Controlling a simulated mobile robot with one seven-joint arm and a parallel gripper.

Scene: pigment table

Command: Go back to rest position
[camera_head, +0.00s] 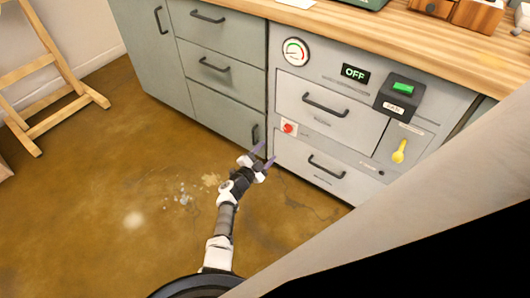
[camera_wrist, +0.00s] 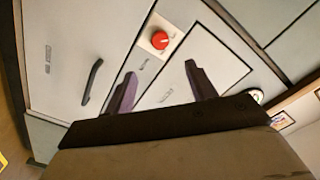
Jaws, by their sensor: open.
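My gripper (camera_head: 264,158) is low in front of the grey cabinet, near the seam between the handled drawers on the left and the panel with the gauge on the right. Its two purple fingers are apart with nothing between them. In the wrist view my gripper (camera_wrist: 160,88) shows open, facing the cabinet front. A red knob (camera_wrist: 160,40) on a pale plate lies beyond the fingertips there. The same red knob (camera_head: 289,128) shows in the head view, to the right of my gripper.
The cabinet (camera_head: 225,108) has several drawers with dark handles, a gauge (camera_head: 295,52), an OFF display (camera_head: 355,73) and a yellow lever (camera_head: 400,151). A wooden worktop (camera_head: 330,25) runs above. A wooden easel (camera_head: 45,75) stands at left. The brown floor (camera_head: 110,170) between is mostly open.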

